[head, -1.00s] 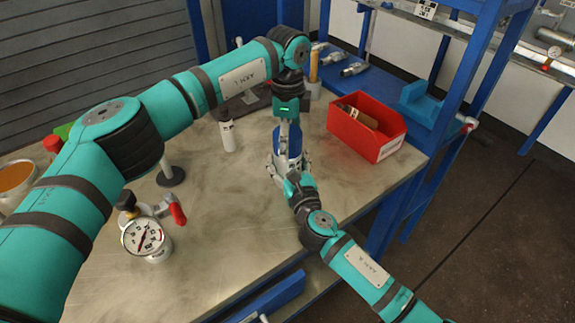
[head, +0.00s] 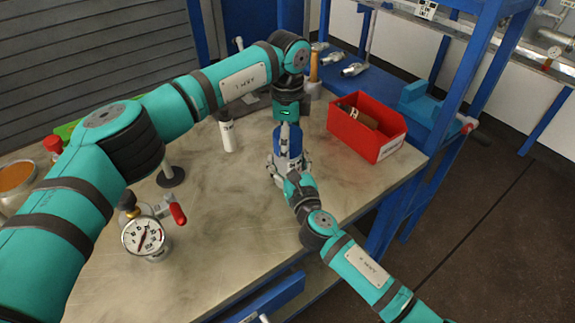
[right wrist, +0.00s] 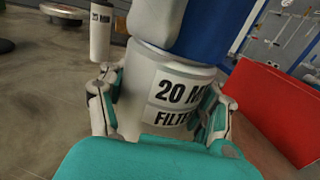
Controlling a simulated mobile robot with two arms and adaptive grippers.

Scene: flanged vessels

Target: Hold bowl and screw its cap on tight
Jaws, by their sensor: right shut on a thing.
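The bowl is a white cylinder with a "20 M… FILTER" label (right wrist: 178,95), upright on the bench in the right wrist view. In the head view it is mostly hidden by my grippers. A blue cap (head: 292,142) sits on top of it, and the cap also shows in the right wrist view (right wrist: 208,32). My right gripper (right wrist: 165,112) is shut on the bowl, one finger on each side. My left gripper (head: 286,136) points down from above, with a pale finger along the cap. Its other finger is hidden, so its grip is unclear.
A red bin (head: 365,128) stands right of the bowl near the bench edge. A white bottle (head: 228,132) stands to its left. A pressure gauge (head: 144,235) with a red-handled valve is at front left. The bench (head: 215,235) is clear in front.

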